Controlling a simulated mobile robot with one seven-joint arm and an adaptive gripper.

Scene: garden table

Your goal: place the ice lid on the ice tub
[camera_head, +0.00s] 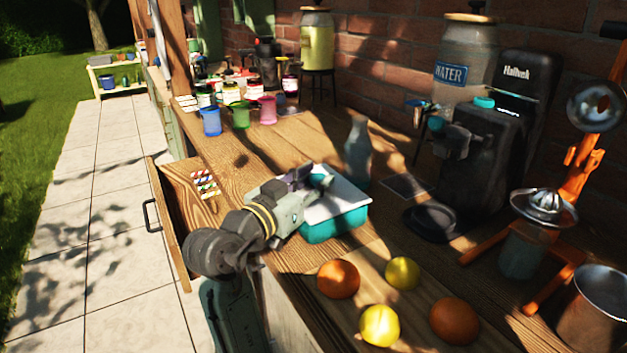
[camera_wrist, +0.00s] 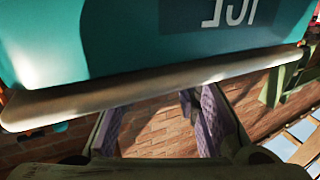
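The teal ice tub (camera_head: 333,226) stands on the wooden counter in the middle of the head view. The pale ice lid (camera_head: 345,203) appears to lie across its top; my gripper and wrist cover part of it. In the wrist view the tub (camera_wrist: 150,50) fills the top, with its ICE lettering upside down, and a pale edge (camera_wrist: 150,88) runs along it, apparently the lid's. My gripper (camera_head: 318,183) is over the lid. In the wrist view its two purple-padded fingers (camera_wrist: 158,108) are spread apart with bare brick wall between them, holding nothing.
Oranges (camera_head: 338,279) and lemons (camera_head: 380,325) lie in front of the tub. A bottle (camera_head: 358,150) stands close behind it. A black coffee machine (camera_head: 480,150) is to the right. An open drawer (camera_head: 190,200) is left; colored cups (camera_head: 240,115) stand farther back.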

